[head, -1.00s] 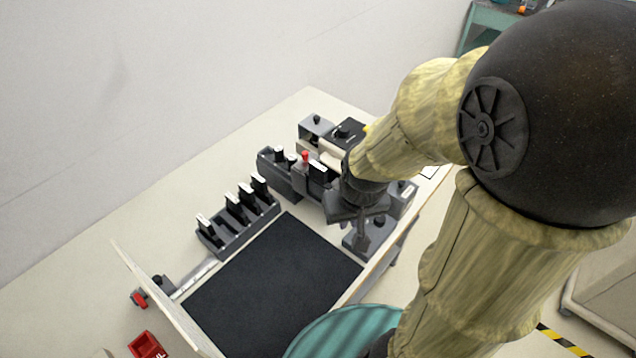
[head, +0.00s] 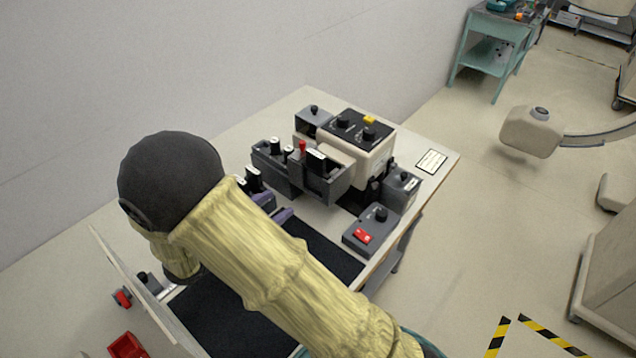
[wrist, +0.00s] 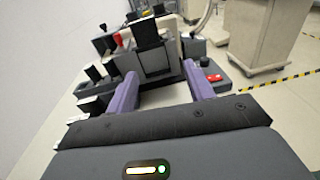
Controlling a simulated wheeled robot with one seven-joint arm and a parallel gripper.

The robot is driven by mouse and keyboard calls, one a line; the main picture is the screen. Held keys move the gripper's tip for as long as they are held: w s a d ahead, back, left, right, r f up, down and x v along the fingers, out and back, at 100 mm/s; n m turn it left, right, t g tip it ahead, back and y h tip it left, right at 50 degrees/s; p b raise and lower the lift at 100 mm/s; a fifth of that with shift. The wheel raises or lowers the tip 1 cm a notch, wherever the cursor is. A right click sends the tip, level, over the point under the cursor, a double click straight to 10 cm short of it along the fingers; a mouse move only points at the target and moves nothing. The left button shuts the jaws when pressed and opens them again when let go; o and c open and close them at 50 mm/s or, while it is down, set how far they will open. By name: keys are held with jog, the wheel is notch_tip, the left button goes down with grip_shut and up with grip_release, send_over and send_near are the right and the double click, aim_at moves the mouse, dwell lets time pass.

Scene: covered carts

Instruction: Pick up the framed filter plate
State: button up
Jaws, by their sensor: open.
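My gripper (wrist: 161,88) is open in the wrist view, its two purple fingers apart with nothing between their tips. In the head view its purple fingertips (head: 276,208) show beside the slotted rack, partly behind my arm. Upright dark plates with white-topped tabs (head: 250,180) stand in this rack, mostly hidden by my arm. More tabbed plates (head: 316,159) stand in the grey holder in front of the cream machine. In the wrist view a black tab above a dark framed panel (wrist: 152,62) stands ahead of the fingers. I cannot tell for certain which is the framed filter plate.
The cream machine (head: 358,150) with black knobs stands at the back of the bench. A grey box with a red switch (head: 371,232) sits at the right edge. A black mat (head: 325,254) covers the front. Red parts (head: 126,345) lie at left.

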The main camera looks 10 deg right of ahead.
jog(key=shift+w+a+r+n+t, duration=0.15)
jog(key=shift+a+n+t, duration=0.15)
jog(key=shift+a, duration=0.2)
jog(key=shift+w+a+n+t, duration=0.1)
jog(key=shift+a+n+t, duration=0.1)
jog(key=shift+a+t, duration=0.25)
jog(key=p, duration=0.4)
send_near(313, 165)
jog(key=x, duration=0.5)
jog(key=shift+w+d, duration=0.25)
jog(key=shift+d, duration=0.05)
